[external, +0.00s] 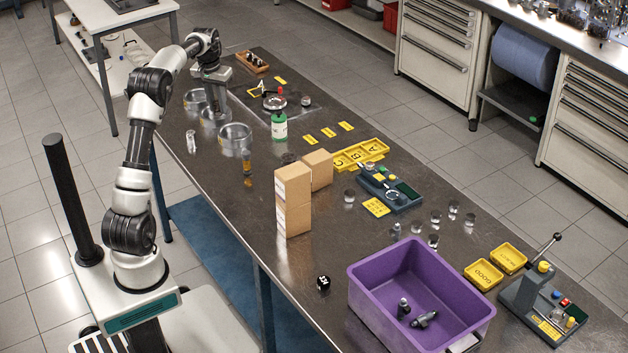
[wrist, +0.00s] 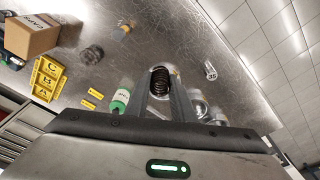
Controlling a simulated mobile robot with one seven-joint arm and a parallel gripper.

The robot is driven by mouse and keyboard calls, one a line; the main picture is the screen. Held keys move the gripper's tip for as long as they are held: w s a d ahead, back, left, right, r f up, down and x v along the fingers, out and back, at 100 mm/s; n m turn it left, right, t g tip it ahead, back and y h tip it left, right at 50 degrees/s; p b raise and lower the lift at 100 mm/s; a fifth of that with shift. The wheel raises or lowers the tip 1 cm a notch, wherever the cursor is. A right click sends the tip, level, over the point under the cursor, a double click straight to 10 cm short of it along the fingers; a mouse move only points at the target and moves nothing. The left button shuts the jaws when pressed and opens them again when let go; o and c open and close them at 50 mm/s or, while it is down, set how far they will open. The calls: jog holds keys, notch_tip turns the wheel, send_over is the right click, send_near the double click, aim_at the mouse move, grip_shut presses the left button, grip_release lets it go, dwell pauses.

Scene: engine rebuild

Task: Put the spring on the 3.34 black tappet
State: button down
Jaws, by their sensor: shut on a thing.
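My gripper (external: 213,108) hangs low over the far left part of the steel bench, among the round clear dishes. In the wrist view, my gripper (wrist: 160,90) is shut on a dark coil spring (wrist: 159,82), seen almost end-on between the fingertips. I cannot make out the spring in the external view. A small black piece with white marks (external: 323,283) sits alone near the front edge, left of the purple bin; its marks are too small to read, so I cannot tell whether it is the 3.34 tappet.
Clear dishes (external: 235,135) and a green bottle (external: 279,126) stand close to my gripper. Cardboard boxes (external: 293,200) stand mid-bench, with a yellow lettered tray (external: 360,154) behind. The purple bin (external: 372,300) is near right. Bench between boxes and black piece is clear.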

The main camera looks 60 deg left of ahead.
notch_tip(320, 180, up, 5)
jog(key=w+d+m, duration=0.2)
jog(key=w+d, duration=0.2)
jog(key=d, duration=0.5)
jog(key=w+d+m, duration=0.2)
jog(key=w+d, duration=0.2)
jog(key=d, duration=0.4)
jog(key=w+d+m, duration=0.2)
jog(key=d+m, duration=0.1)
jog(key=d, duration=1.1)
jog(key=m+h+b, duration=0.1)
jog(key=m+h, duration=0.1)
jog(key=m, duration=0.7)
send_over(326, 281)
jog(key=f, duration=1.6)
jog(key=shift+s+a+f, duration=0.2)
jog(key=shift+a+f, duration=0.05)
jog(key=shift+f, duration=2.3)
